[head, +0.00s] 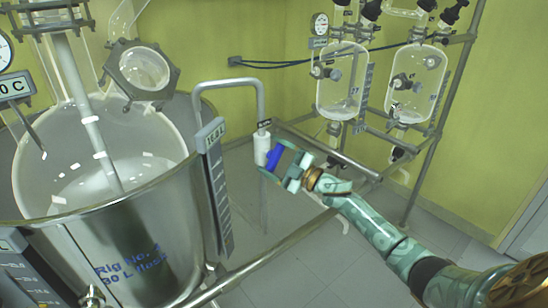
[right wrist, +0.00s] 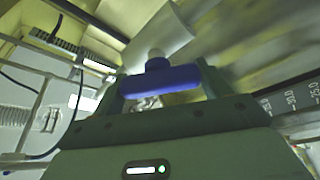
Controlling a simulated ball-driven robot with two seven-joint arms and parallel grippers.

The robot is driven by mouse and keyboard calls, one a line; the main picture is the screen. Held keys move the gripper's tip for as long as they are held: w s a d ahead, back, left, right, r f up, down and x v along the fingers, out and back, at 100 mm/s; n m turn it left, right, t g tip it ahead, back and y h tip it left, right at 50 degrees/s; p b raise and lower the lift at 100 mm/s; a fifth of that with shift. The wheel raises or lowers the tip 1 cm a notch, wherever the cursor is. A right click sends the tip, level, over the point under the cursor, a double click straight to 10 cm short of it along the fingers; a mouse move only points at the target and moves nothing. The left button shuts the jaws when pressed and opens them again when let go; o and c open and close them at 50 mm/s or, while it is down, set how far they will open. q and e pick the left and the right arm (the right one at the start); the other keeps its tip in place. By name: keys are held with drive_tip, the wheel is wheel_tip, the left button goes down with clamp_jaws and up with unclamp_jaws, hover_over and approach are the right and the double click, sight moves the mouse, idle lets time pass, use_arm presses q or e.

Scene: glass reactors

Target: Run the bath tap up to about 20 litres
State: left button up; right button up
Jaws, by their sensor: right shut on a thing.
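The bath (head: 140,240) is a large open metal vessel at the left of the head view, around a big glass flask (head: 75,185). A bent metal pipe (head: 232,82) leads from its rim to the white tap body (head: 262,149). The tap has a blue handle (head: 273,158), which also shows in the right wrist view (right wrist: 160,80). My right gripper (head: 276,163) is shut on the blue handle, with a finger on each side of it. A small display (head: 213,134) tops the scale (head: 219,195) at the bath's rim; it seems to read about 16 L. My left gripper is out of view.
Two glass vessels (head: 342,82) (head: 415,84) hang on a metal frame (head: 448,100) at the back right. A rail (head: 290,240) runs low between the bath and my right arm. A temperature display (head: 14,86) is at the far left. Open floor lies at the bottom middle.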

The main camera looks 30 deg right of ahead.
drive_tip(key=o, duration=1)
drive_tip(key=shift+s, duration=0.1)
drive_tip(key=p+v, duration=0.1)
drive_tip(key=v, duration=1.5)
drive_tip(key=shift+f+p, duration=0.15)
drive_tip(key=shift+p, duration=0.25)
